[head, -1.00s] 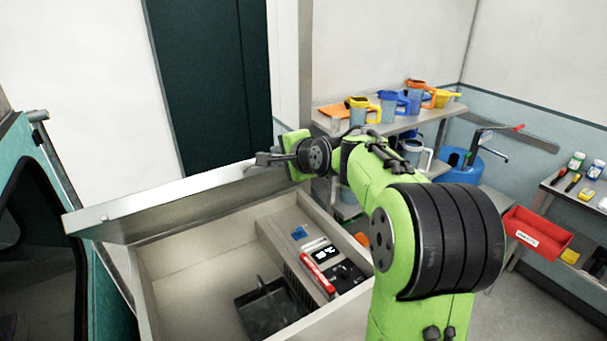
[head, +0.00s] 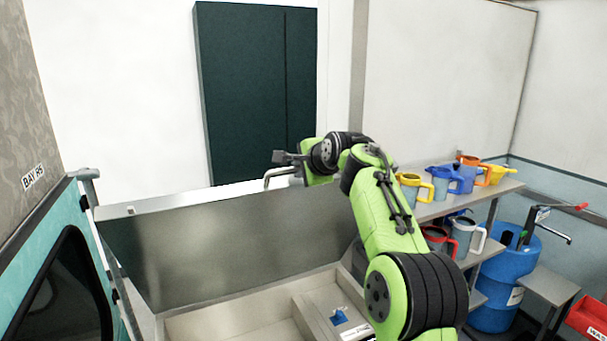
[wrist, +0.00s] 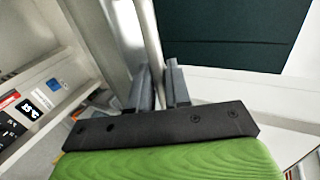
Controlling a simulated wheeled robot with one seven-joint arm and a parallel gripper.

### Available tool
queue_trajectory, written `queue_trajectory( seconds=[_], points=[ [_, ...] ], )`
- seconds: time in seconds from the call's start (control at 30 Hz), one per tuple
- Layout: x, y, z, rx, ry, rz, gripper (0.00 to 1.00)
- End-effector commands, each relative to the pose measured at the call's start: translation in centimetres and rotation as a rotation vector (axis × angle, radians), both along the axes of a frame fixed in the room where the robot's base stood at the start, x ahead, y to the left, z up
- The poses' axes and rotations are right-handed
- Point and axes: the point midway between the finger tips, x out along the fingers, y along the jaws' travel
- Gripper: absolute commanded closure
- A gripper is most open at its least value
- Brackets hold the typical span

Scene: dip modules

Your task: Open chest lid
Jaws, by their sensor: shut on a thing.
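The chest lid (head: 230,240) stands raised at a steep angle at the back of the pale chest (head: 240,313), so the chest is open. A metal handle (head: 278,175) rises from the lid's upper edge. My gripper (head: 280,157) is at that handle, at the top of the lid. In the wrist view my gripper (wrist: 160,88) has its two dark fingers on either side of the handle bar (wrist: 150,45), shut on it. My green arm reaches across the chest's right side and hides the lid's right end.
Inside the chest, a grey unit with a blue piece (head: 339,317) shows. A shelf (head: 465,200) with coloured jugs and a blue drum (head: 503,285) stand to the right. A teal door or panel (head: 55,270) stands close on the left. A dark green cabinet (head: 255,90) is behind.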

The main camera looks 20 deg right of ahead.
Motion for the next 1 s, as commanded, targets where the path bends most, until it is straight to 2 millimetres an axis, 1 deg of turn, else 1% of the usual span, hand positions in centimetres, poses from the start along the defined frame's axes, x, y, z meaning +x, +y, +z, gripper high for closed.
queue_trajectory(
  seconds=[0.03,0.37,0.4,0.47,0.5,0.7,0.77,0.83,1.0],
  points=[
    [0.1,0.0,-0.5,0.002,0.012,0.002,1.0],
    [0.2,0.0,-0.6,0.002,0.014,0.003,1.0],
    [0.2,0.0,-0.6,0.002,0.014,0.003,0.76],
    [0.2,0.0,-0.6,0.003,0.014,0.003,0.67],
    [0.1,0.0,-0.6,0.003,0.013,0.003,0.66],
    [-0.1,0.0,-0.3,0.002,0.009,0.001,0.66],
    [-0.7,-0.1,0.1,0.002,0.005,0.0,0.66],
    [-2.0,-0.2,0.6,0.001,0.004,-0.002,0.66],
    [-6.3,-0.4,2.7,-0.001,0.002,-0.004,0.66]
  ],
)
